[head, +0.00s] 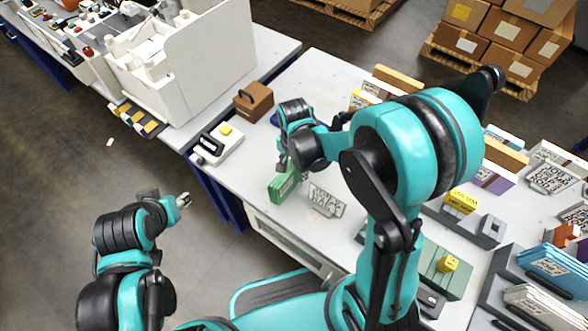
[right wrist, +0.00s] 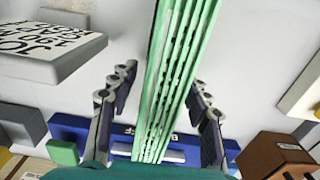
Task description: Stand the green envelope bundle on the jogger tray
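The green envelope bundle (head: 283,186) stands on edge near the table's front edge in the head view. In the right wrist view the bundle (right wrist: 172,75) runs between the fingers of my right gripper (right wrist: 160,110). The fingers are apart, with a gap visible on each side of it. In the head view my right gripper (head: 287,162) is right above the bundle. A grey block with a printed sign (head: 326,199) stands just right of the bundle; its lettering in the wrist view (right wrist: 55,45) is partly cut off. My left gripper (head: 184,201) is away from the table, empty.
A brown box (head: 253,102) and a white device with a yellow button (head: 220,142) stand at the table's left. A blue item (right wrist: 75,130) lies beyond the bundle in the wrist view. Grey holders with yellow blocks (head: 461,201) and several stacks fill the right side.

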